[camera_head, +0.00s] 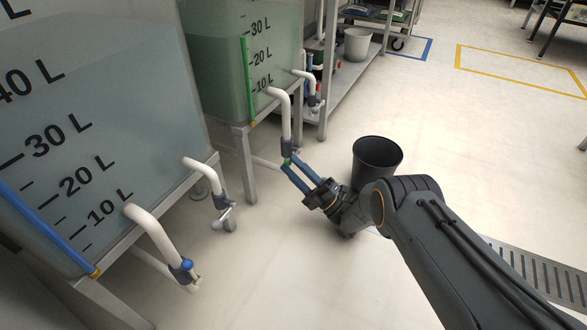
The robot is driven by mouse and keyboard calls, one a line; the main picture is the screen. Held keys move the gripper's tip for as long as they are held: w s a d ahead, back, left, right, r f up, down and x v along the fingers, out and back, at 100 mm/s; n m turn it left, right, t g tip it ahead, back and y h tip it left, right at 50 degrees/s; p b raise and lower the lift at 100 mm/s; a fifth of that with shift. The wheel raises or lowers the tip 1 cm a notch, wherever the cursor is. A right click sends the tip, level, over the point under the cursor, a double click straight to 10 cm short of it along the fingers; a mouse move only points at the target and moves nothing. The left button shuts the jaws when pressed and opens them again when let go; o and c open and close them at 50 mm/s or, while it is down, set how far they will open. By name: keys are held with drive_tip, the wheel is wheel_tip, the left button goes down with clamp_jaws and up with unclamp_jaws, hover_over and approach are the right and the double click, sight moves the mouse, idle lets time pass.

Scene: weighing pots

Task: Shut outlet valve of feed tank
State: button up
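Two tanks with litre marks stand at the left: a large near tank (95,120) with a blue strip and a farther tank (215,75) with a green strip. I see no name on either. A white outlet pipe (285,115) of the farther tank bends down to a dark valve body (287,147) with a bit of green at its lower end. My gripper (290,164) has its two blue fingers at this green part, with a gap between them. The fingertips partly hide the valve handle, and I cannot tell whether they grip it.
The near tank has outlet pipes with a blue-knobbed valve (183,267) and a grey valve (221,203). A black bucket-like pot (377,155) is beside my wrist. Open floor lies to the right.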

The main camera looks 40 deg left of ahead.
drive_tip(key=shift+d, duration=0.1)
drive_tip(key=w+d+p, duration=0.1)
drive_tip(key=d+p, duration=0.5)
drive_tip(key=d, duration=0.6)
drive_tip(key=shift+w+d+f, duration=0.25)
drive_tip(key=shift+d+f, duration=0.1)
